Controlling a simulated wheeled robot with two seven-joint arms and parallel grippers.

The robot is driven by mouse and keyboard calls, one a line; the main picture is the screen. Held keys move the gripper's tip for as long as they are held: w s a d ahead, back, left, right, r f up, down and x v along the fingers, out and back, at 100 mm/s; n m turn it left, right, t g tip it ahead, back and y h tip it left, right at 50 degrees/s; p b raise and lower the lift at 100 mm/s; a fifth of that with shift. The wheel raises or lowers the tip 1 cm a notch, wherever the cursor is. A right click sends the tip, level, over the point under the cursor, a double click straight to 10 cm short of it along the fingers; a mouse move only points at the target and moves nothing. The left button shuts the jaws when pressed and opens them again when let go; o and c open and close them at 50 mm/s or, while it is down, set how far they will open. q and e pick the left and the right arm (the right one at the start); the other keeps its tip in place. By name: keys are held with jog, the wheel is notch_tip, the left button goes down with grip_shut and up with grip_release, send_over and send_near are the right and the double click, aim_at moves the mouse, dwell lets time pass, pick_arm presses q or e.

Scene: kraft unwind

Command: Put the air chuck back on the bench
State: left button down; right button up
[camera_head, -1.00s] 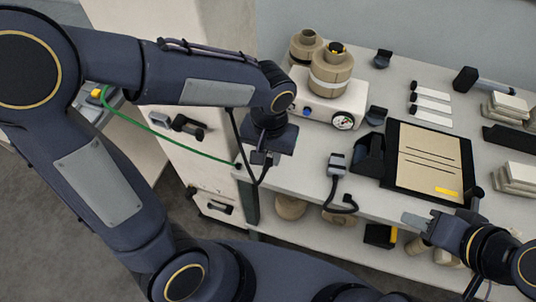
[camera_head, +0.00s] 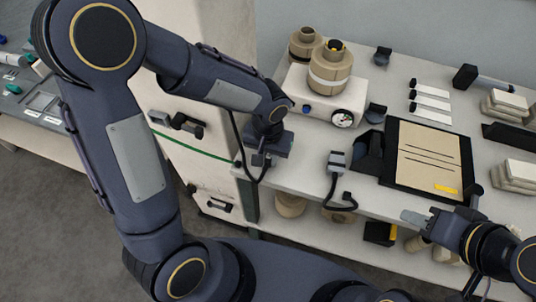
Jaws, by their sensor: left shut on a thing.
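My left gripper (camera_head: 261,160) reaches over the left front edge of the bench (camera_head: 305,172), pointing down. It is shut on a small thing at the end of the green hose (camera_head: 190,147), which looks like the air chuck. The chuck is mostly hidden by the gripper, and I cannot tell whether it touches the bench. My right gripper (camera_head: 413,217) is at the bench's front edge on the right. Whether its fingers are open or shut is unclear.
A white box with a gauge (camera_head: 341,118) carries cardboard cores (camera_head: 330,72) behind the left gripper. A grey-headed device with a black cord (camera_head: 337,160) lies right of it. A black-framed brown board (camera_head: 430,158) is further right.

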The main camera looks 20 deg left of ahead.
aim_at(268, 158)
pick_arm(q)
jog(key=c, duration=1.3)
grip_release()
jog(key=shift+o, duration=0.2)
notch_tip(268, 158, up, 12)
jog(key=s+a+r+n+t+h, duration=0.2)
jog(key=s+a+t, duration=0.3)
jog(key=s, duration=0.8)
jog(key=shift+s+a+r+t+h+p, duration=0.35)
jog(key=shift+a+h, duration=0.55)
jog(key=shift+a, duration=0.95)
